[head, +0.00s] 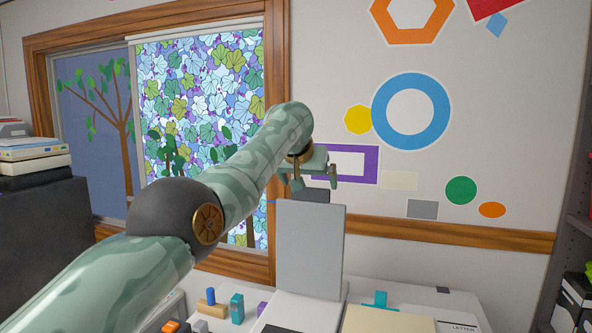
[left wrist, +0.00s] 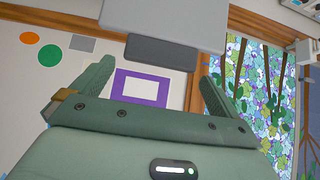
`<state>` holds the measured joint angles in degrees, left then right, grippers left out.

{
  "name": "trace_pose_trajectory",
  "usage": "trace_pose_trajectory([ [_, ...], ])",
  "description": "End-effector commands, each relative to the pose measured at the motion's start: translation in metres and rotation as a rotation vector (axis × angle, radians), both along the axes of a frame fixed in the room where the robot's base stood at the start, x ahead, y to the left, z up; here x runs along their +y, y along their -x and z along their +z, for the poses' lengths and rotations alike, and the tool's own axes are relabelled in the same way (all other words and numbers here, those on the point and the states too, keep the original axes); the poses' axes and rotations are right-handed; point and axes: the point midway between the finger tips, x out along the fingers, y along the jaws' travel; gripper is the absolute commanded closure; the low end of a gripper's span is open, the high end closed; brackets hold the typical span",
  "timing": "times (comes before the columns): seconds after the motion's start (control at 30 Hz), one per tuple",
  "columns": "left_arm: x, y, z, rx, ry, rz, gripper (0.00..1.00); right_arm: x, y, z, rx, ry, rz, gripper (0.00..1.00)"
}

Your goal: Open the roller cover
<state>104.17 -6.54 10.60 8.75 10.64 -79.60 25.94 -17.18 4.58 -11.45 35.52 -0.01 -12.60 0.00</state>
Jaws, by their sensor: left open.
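A flat light grey panel (head: 310,250), which looks like the roller cover, stands upright on the white machine (head: 300,312). A dark grey block (head: 313,195) shows at its top edge. My left gripper (head: 315,181) is open and empty, just above the panel's top. In the left wrist view the panel (left wrist: 165,20) and dark block (left wrist: 148,52) appear at the top, ahead of and between the open fingers (left wrist: 155,72). I cannot tell whether the fingers touch the block. My right gripper is not in view.
A wall with painted shapes and a wooden rail (head: 430,231) is behind. Dark shelving (head: 576,250) stands right; books (head: 32,155) lie on a dark cabinet at left.

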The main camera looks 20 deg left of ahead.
Motion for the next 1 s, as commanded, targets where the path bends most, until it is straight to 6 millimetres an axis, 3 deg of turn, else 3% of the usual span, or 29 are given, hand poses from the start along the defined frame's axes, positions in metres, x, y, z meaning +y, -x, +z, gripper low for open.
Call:
trace_pose_trajectory([
  [0.03,0.0,0.003,-0.005,-0.004,-0.001,-0.001,0.0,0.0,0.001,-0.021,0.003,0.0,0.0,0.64],
  [0.17,0.001,0.019,0.01,-0.003,-0.001,-0.001,0.0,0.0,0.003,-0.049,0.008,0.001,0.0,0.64],
  [0.37,0.002,0.057,0.052,-0.005,0.0,-0.001,0.0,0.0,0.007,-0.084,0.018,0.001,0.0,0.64],
  [0.6,0.003,0.089,0.09,-0.003,0.0,-0.001,0.0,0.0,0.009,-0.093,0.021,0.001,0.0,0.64],
  [1.0,0.003,0.098,0.099,-0.001,-0.002,-0.001,0.0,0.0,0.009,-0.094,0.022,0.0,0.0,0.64],
])
